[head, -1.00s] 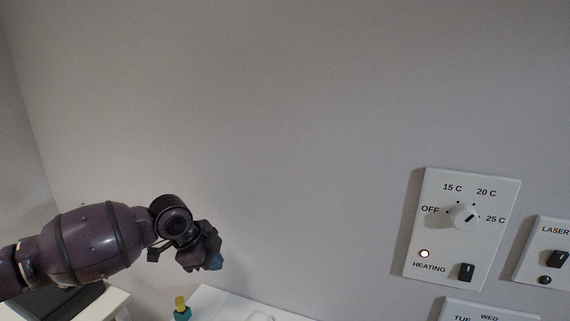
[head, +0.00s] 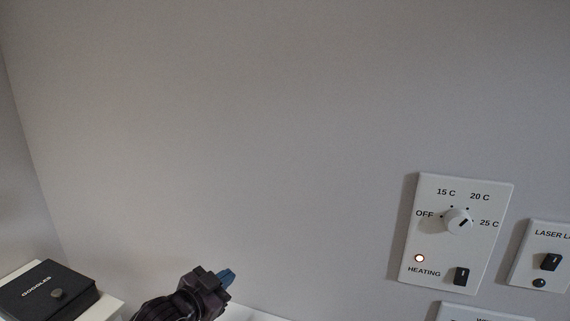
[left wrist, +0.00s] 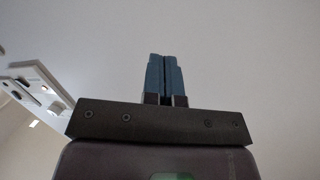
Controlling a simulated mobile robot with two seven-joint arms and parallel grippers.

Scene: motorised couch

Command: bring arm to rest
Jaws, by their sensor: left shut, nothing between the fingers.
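My left gripper (head: 227,277) is at the bottom of the head view, low in front of the grey wall, with its blue fingers pointing up and right. In the left wrist view its two blue fingers (left wrist: 164,76) are side by side and closed, with nothing between them. The rest of my left arm is mostly below the picture's edge. My right gripper is not in view.
A white heating panel (head: 408,240) with a dial (head: 458,221) and a lit lamp is on the wall at right. A laser panel (head: 528,265) is beside it. A black goggles box (head: 45,290) sits on a white surface (head: 103,309) at lower left. The wall between is bare.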

